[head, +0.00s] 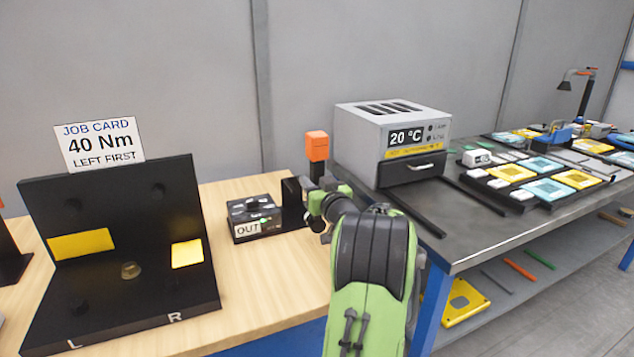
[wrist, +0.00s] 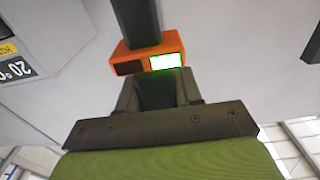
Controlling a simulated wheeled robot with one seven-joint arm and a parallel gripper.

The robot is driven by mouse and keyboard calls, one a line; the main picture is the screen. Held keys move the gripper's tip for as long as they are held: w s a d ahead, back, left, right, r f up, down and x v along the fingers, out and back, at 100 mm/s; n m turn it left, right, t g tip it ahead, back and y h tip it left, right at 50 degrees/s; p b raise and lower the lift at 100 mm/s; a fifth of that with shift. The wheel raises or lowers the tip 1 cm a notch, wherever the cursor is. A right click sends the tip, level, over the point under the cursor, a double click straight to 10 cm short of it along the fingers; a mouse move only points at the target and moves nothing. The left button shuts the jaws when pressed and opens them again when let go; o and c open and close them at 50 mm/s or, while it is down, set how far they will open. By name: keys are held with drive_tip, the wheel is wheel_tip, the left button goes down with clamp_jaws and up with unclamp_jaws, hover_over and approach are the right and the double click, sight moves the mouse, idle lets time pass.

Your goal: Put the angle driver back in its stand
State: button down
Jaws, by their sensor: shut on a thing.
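The angle driver (head: 317,146) has an orange block-shaped body above a dark part, and it is upright in the head view. In the wrist view the orange body (wrist: 132,56) shows a lit green window and a dark bar running from it to the top edge. My gripper (head: 320,186) is shut on the driver; its dark fingers (wrist: 157,88) meet just below the orange body. A black upright piece (head: 291,202) stands on the wooden bench just left of my gripper and may be the stand. My arm hides part of this area, so I cannot tell whether the driver touches it.
A black box marked OUT (head: 256,217) sits left of the upright piece. A black fixture (head: 120,255) with a job card (head: 100,144) fills the bench's left. A grey oven (head: 390,135) stands behind right on a metal table (head: 460,245). Bare wood shows in front of the OUT box.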

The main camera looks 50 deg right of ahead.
drive_tip(key=p+x, duration=0.2)
drive_tip(key=x, duration=0.1)
drive_tip(key=shift+r, duration=0.15)
drive_tip(key=shift+w, duration=0.1)
drive_tip(key=shift+w+d+r, duration=0.1)
drive_tip(key=shift+w, duration=0.05)
idle(0.4)
